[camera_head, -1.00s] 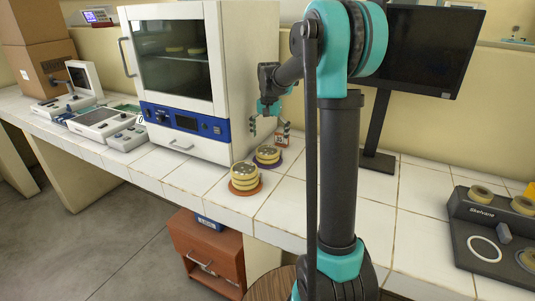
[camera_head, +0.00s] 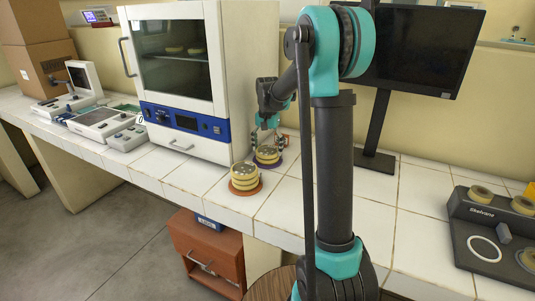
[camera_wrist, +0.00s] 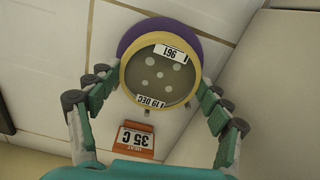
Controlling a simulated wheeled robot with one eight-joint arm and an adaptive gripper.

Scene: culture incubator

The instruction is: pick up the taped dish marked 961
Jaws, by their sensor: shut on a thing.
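The taped dish marked 961 (camera_wrist: 160,76) has a yellow rim, a grey face with pale round spots, and labels reading 961 and 19 DEC. My gripper (camera_wrist: 160,84) has its fingers on both sides of the rim, shut on it. A purple round base (camera_wrist: 127,40) shows behind the dish, offset from it. In the head view my gripper (camera_head: 267,146) is down at the yellow dish stack (camera_head: 267,155) on the purple base, beside the incubator. I cannot tell whether the dish is lifted clear.
A second yellow dish stack (camera_head: 244,176) stands on an orange base in front. The incubator (camera_head: 187,85) is close on the left, its door shut. An orange card reading 35 C (camera_wrist: 136,140) is near the dish. A monitor (camera_head: 415,50) stands right.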

